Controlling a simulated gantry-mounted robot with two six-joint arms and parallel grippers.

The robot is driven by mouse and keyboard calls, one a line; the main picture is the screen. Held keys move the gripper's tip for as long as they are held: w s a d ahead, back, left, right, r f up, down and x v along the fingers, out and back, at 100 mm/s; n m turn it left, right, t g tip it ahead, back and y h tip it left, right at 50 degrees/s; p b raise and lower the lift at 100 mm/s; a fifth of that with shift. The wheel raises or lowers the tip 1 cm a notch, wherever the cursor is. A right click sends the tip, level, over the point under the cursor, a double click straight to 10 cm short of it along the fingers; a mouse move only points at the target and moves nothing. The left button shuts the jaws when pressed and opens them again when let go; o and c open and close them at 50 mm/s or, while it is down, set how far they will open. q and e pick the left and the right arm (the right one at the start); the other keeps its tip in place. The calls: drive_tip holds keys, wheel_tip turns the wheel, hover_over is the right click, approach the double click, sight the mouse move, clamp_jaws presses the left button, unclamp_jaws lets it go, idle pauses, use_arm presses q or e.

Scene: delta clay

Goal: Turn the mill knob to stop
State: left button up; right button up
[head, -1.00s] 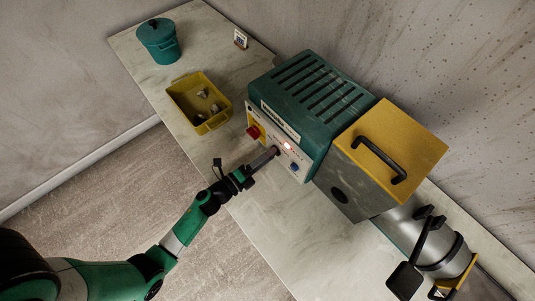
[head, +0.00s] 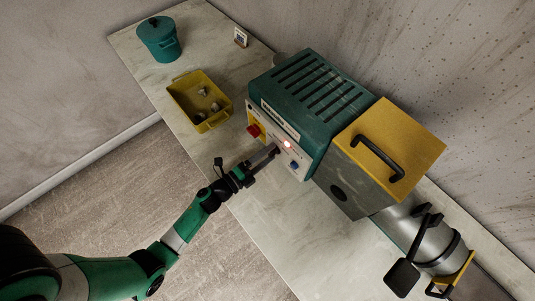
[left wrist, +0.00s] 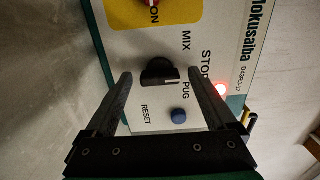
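The mill (head: 310,95) is a green machine with a yellow-topped hopper on the table. Its white front panel (left wrist: 130,45) carries a black knob (left wrist: 158,72), which also shows in the head view (head: 275,149). The knob's white mark is at its right end, on the side of the STOP and PUG labels; I cannot tell exactly which it points at. My left gripper (head: 262,160) is open in front of the panel. In the left wrist view its fingers (left wrist: 161,76) stand apart on either side of the knob, with gaps. My right gripper is out of view.
A red switch (head: 253,130) on yellow, a lit red lamp (left wrist: 221,90) and a blue button (left wrist: 179,115) are near the knob. A yellow tub (head: 181,101) with lumps and a teal lidded pot (head: 159,42) stand left. A metal barrel (head: 420,240) extends right.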

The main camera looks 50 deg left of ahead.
use_arm(q)
drive_tip(key=shift+s, duration=0.1)
idle(0.3)
drive_tip(key=s+p, duration=0.2)
drive_tip(key=s, duration=0.9)
drive_tip(key=shift+a, duration=0.15)
drive_tip(key=shift+s, duration=0.2)
